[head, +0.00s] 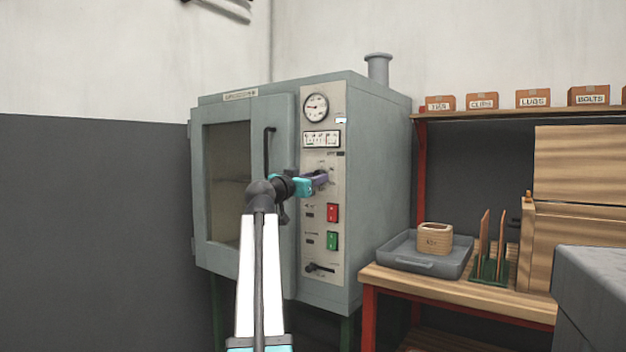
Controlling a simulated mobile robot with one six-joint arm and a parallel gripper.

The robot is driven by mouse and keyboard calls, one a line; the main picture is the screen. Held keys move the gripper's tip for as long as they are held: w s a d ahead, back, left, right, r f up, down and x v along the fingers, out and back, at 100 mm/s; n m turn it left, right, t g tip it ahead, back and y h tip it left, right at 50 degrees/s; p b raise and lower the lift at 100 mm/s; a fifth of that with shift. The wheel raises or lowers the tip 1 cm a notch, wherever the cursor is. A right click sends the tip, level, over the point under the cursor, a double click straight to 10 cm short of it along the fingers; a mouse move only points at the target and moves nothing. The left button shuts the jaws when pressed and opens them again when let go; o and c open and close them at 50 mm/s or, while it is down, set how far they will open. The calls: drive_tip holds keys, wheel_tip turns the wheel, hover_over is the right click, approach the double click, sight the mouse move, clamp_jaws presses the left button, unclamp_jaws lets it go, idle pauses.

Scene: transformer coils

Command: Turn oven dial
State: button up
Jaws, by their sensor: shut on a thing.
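A grey-green oven (375,180) stands in the corner with its windowed door (228,185) at the left of its front. A pale control panel (321,270) runs down the right of the front. My gripper (322,178) is at the middle of this panel, below the small meter, and shut on the oven dial there. The dial is mostly hidden by the jaws, so its setting cannot be read. My arm comes up from the bottom in front of the door.
The panel also bears a round gauge (316,107), a red button (332,213), a green button (332,241) and a black lever (320,268). To the right, a wooden bench holds a grey tray (398,263) with a coil (435,238). Labelled boxes line the shelf above.

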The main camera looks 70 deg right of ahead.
drive_tip(key=shift+w+r, duration=0.1)
drive_tip(key=shift+w, duration=0.1)
drive_tip(key=o, duration=1)
drive_tip(key=shift+o, duration=0.2)
drive_tip(key=shift+s, duration=0.1)
drive_tip(key=p+v, duration=0.4)
drive_tip(key=v, duration=0.9)
drive_tip(key=shift+a, duration=0.4)
